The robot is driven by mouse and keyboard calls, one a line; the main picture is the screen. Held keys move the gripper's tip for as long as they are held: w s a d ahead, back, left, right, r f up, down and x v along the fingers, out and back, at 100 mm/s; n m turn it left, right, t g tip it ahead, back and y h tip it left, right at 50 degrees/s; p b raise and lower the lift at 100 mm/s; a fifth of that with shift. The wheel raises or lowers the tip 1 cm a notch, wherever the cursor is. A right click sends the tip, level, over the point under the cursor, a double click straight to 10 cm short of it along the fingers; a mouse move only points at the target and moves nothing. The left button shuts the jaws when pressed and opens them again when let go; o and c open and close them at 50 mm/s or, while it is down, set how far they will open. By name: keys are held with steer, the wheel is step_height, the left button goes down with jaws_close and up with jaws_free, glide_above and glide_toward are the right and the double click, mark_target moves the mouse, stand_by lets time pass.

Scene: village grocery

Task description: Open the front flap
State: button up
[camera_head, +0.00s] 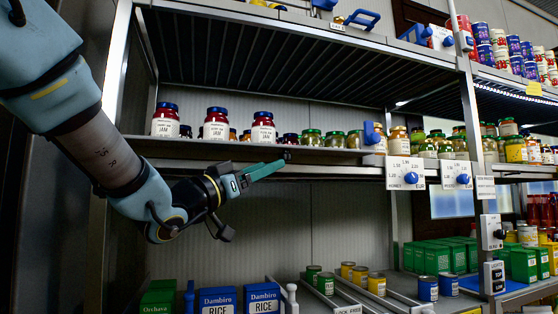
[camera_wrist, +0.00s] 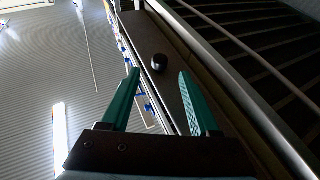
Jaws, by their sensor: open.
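A long dark brown board, which looks like the front flap (camera_head: 200,150), runs along the front of the middle shelf below the jars. It also shows in the wrist view (camera_wrist: 168,90). A small round black knob (camera_wrist: 158,62) sits on it; the knob also shows in the head view (camera_head: 287,155). My gripper (camera_head: 283,165) has green fingers and points at the knob from the left. In the wrist view my gripper (camera_wrist: 159,75) is open and empty, with the knob between and beyond the fingertips. Touch cannot be told. The flap looks closed.
Jam jars (camera_head: 215,124) and other jars (camera_head: 335,138) stand on the shelf behind the board. A price plate (camera_head: 405,173) hangs right of the knob. Rice boxes (camera_head: 262,298) and tins (camera_head: 376,284) stand below. A metal rail (camera_wrist: 240,100) runs right of the board in the wrist view.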

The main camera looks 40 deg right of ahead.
steer(key=x, duration=0.6)
steer(key=shift+f+p, duration=0.1)
steer(key=shift+p, duration=0.3)
steer(key=shift+a, duration=0.1)
steer(key=shift+c, duration=0.2)
jaws_close()
stand_by(0.7)
